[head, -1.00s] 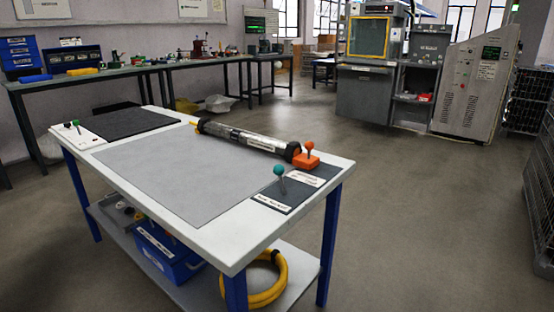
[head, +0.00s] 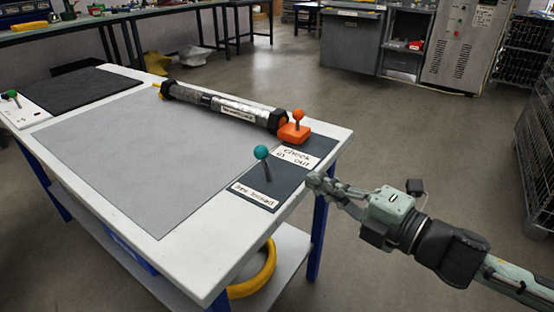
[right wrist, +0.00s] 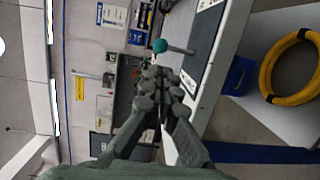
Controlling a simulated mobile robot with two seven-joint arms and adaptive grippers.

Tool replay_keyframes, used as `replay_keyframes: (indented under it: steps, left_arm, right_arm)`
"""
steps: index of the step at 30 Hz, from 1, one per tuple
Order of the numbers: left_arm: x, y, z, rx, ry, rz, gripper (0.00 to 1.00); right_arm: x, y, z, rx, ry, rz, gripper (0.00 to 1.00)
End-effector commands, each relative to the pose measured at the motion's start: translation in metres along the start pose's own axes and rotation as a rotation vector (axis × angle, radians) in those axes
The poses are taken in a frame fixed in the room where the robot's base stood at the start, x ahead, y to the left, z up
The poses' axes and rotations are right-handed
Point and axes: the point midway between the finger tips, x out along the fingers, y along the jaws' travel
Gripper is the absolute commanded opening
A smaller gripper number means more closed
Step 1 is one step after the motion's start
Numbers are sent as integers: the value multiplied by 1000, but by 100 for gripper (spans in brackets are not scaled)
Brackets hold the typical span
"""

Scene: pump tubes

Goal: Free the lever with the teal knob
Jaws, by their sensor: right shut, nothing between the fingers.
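The teal knob (head: 261,152) tops a thin lever that stands nearly upright from a dark labelled plate (head: 283,181) at the table's near right corner. The teal knob also shows in the right wrist view (right wrist: 160,46), just beyond the fingertips. My right gripper (head: 314,181) is shut and empty, at the table's right edge, to the right of the lever and apart from it. Its shut fingers also show in the right wrist view (right wrist: 163,84). An orange block with an orange-knobbed lever (head: 294,133) sits at the end of a long tube (head: 218,105). My left gripper is not in view.
The white table (head: 195,255) has a grey mat (head: 150,150) that is mostly bare. A green-knobbed lever (head: 12,94) stands at the far left. A yellow hose coil (head: 255,275) lies on the lower shelf.

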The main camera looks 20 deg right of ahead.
Motion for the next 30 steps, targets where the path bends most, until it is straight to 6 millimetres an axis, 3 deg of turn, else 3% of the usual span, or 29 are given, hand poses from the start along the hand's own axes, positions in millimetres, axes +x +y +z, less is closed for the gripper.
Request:
replay_keyframes:
  steps: [12,24,30]
  left_arm:
    - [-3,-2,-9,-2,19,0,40]
    - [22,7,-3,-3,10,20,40]
    - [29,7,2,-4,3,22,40]
  right_arm:
    - [50,3,2,-2,-3,2,0]
    - [96,2,2,-1,-4,1,0]
    - [107,0,1,1,-3,-1,0]
